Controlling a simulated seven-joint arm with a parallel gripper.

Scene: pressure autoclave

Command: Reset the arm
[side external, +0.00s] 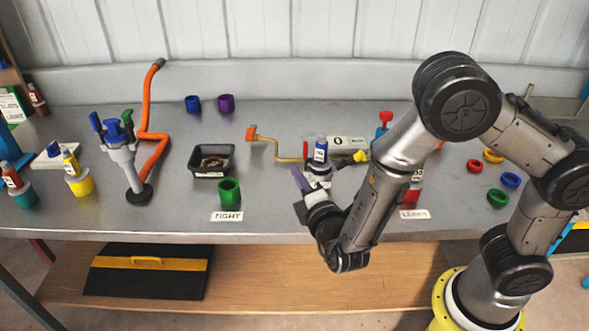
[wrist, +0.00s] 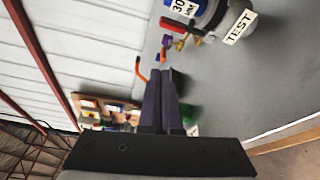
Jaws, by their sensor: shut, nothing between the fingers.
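My gripper (side external: 300,181) is shut and empty. That view also shows a round grey part (wrist: 212,14) with a "TEST" label (wrist: 240,26), off to the right of the fingers. My arm hides part of the bench around the "LEAKY" label (side external: 413,214).
A black tray (side external: 194,172) and a green cup (side external: 229,191) are to the left, near the "TIGHT" label (side external: 227,216). Coloured rings (side external: 497,197) lie at the right.

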